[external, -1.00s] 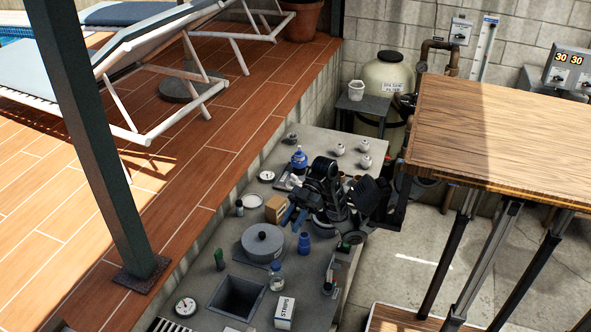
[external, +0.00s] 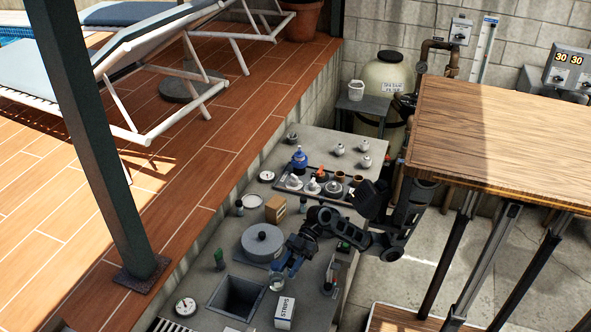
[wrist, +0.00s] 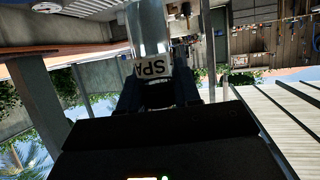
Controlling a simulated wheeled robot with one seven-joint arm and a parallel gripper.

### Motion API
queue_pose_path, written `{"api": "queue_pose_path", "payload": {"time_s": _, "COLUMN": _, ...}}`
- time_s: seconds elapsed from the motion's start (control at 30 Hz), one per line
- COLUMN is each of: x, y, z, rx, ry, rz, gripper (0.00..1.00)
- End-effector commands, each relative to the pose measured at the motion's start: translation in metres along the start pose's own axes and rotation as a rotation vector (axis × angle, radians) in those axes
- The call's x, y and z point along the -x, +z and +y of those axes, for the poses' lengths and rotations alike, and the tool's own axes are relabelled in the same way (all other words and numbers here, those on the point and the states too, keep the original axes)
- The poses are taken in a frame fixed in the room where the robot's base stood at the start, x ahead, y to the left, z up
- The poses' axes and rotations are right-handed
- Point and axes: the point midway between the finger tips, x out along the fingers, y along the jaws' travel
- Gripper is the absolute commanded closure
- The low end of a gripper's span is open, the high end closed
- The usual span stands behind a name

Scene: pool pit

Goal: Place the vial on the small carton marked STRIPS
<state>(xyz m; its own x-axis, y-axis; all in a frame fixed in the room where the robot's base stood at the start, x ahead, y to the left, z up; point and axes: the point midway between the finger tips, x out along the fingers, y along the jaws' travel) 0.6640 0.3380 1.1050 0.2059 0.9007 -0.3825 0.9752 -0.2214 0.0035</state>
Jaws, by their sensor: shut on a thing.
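The vial (external: 276,285) is a clear, small bottle with a white label, just in front of the round grey lid. My gripper (external: 283,268) is shut around its upper part from behind. In the wrist view the vial (wrist: 146,30) stands between the fingers of my gripper (wrist: 154,88), with letters "SPA" on its label. I cannot tell whether its base touches the counter. The small white carton marked STRIPS (external: 285,312) stands on the counter, just in front of and slightly right of the vial, with nothing on its top.
A square opening (external: 237,297) lies left of the vial, and a round grey lid (external: 262,242) behind it. A brown box (external: 275,208) stands farther back. A dark device (external: 337,270) is at the right edge. A round gauge (external: 185,305) lies front left.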

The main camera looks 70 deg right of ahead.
Motion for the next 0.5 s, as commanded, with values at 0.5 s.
{"api": "queue_pose_path", "payload": {"time_s": 0.5, "x": -0.089, "y": 0.016, "z": -0.019, "rx": 0.000, "ry": 0.000, "rz": 0.000, "gripper": 0.97}}
